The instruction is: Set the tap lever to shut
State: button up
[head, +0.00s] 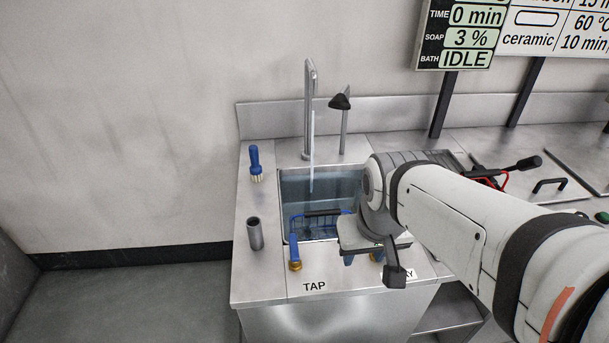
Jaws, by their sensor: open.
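The tap lever (295,252) is a blue handle on a brass base, behind the TAP label (314,286) on the sink's front ledge. It points away from the label toward the basin. A pale stream of water (312,150) runs from the tall steel spout (307,100) into the basin (345,188). My gripper (368,259) is open over the front ledge, to the right of the tap lever and apart from it. It partly covers a second brass fitting (376,257) and the label beside it. I see nothing between the fingers, though the view there is partly blocked.
A blue wire basket with a black handle (322,213) sits in the basin. A steel cup (255,233) and a blue brush (255,163) stand on the left ledge. A black-headed spout (341,102) rises behind. The bath display (465,38) reads IDLE.

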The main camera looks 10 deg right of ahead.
aim_at(294, 249)
jog(key=k, duration=1.3)
jog(key=u, duration=0.5)
jog(key=i, duration=1.5)
jog(key=z, duration=0.5)
